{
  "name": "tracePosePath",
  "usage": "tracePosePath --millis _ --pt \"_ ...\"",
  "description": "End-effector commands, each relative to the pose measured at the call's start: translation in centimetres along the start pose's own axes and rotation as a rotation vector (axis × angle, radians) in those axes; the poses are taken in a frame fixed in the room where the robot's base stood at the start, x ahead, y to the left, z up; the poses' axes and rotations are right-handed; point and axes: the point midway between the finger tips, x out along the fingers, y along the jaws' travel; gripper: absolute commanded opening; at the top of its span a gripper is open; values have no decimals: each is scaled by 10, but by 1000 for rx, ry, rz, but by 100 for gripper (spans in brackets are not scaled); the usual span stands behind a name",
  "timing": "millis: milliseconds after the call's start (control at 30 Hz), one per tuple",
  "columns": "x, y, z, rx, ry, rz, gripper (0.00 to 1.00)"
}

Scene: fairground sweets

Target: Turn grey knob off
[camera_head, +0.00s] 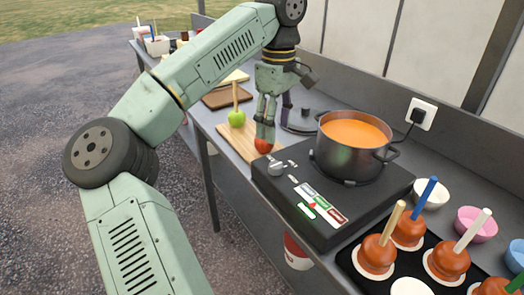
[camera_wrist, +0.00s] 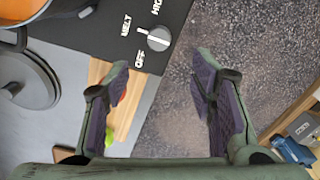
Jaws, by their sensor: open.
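The grey knob (camera_head: 276,168) is on the front left corner of the black hob (camera_head: 262,190). In the wrist view the knob (camera_wrist: 158,39) shows whole, with MELT, HIGH and OFF marked around it. Its pale pointer mark faces the MELT side, away from OFF. My gripper (camera_head: 266,128) hangs fingers down just behind and left of the knob in the head view. In the wrist view my gripper (camera_wrist: 161,66) is open and empty, with the knob ahead of the gap between its fingertips, touching neither.
A pot (camera_head: 352,150) of orange liquid stands on the hob. A wooden board (camera_head: 235,142) holds a green apple (camera_head: 237,119) on a stick; a red thing (camera_head: 264,147) is partly hidden by my fingers. Coated apples (camera_head: 375,254) stand on a dark tray at front right.

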Motion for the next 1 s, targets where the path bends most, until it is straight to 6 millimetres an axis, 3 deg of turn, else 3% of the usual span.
tracePosePath --millis 500,700,1000 --pt "86 0 2 1 -7 1 51" --pt "102 1 2 1 -6 3 51" --pt "104 1 2 1 -5 4 49"
